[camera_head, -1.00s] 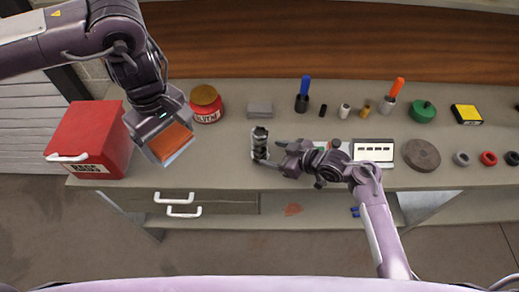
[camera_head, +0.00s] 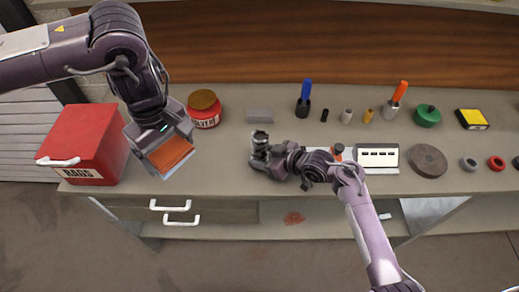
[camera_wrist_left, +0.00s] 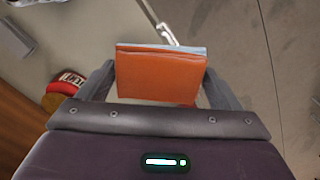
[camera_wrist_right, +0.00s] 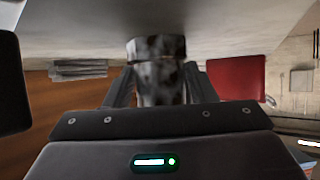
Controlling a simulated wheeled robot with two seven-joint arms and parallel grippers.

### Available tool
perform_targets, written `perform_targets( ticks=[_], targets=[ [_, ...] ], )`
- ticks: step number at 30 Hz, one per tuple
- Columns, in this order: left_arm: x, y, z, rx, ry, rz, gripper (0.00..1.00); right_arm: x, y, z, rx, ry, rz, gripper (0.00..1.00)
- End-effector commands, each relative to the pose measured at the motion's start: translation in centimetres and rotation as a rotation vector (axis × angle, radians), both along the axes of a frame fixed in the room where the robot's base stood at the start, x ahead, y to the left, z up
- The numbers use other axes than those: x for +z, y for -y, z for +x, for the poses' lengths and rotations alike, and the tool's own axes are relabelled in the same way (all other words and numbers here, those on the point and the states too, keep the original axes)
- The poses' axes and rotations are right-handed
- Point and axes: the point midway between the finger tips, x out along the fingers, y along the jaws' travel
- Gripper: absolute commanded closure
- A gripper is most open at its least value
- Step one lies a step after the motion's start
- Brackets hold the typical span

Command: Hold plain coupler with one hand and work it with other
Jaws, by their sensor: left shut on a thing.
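The dark mottled metal coupler (camera_head: 260,137) stands upright on the bench, left of centre. My right gripper (camera_head: 265,152) has its fingers around it. In the right wrist view the coupler (camera_wrist_right: 160,70) is between the two fingers, which look very near its sides; I cannot tell whether they press on it. My left gripper (camera_head: 165,152) is shut on an orange pad with a pale blue layer (camera_wrist_left: 158,75), held above the bench's front left area, apart from the coupler.
A grey block (camera_head: 260,115), blue-handled tool (camera_head: 304,97), orange-handled tool (camera_head: 395,100), green-topped item (camera_head: 427,116) and round disc (camera_head: 428,160) sit along the bench. Drawer handles (camera_head: 170,205) project below.

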Motion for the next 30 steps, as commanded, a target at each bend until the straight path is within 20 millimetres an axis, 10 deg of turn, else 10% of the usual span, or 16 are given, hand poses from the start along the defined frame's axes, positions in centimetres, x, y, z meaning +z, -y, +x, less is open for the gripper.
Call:
perform_targets(
  ticks=[7,8,13,30],
  targets=[
    [0.0,0.0,0.0,0.000,0.000,0.000,0.32,-0.2,0.1,-0.1,0.000,-0.004,-0.002,0.74],
    [0.0,0.0,0.0,0.000,0.000,0.000,0.32,-0.2,0.1,-0.1,0.000,-0.005,-0.003,0.52],
    [0.0,0.0,0.0,0.000,0.000,0.000,0.32,-0.2,0.1,-0.1,0.000,-0.005,-0.003,0.30],
    [0.0,0.0,0.0,0.000,0.000,0.000,0.32,1.8,3.3,-2.1,-0.002,0.000,-0.005,0.30]
  ],
)
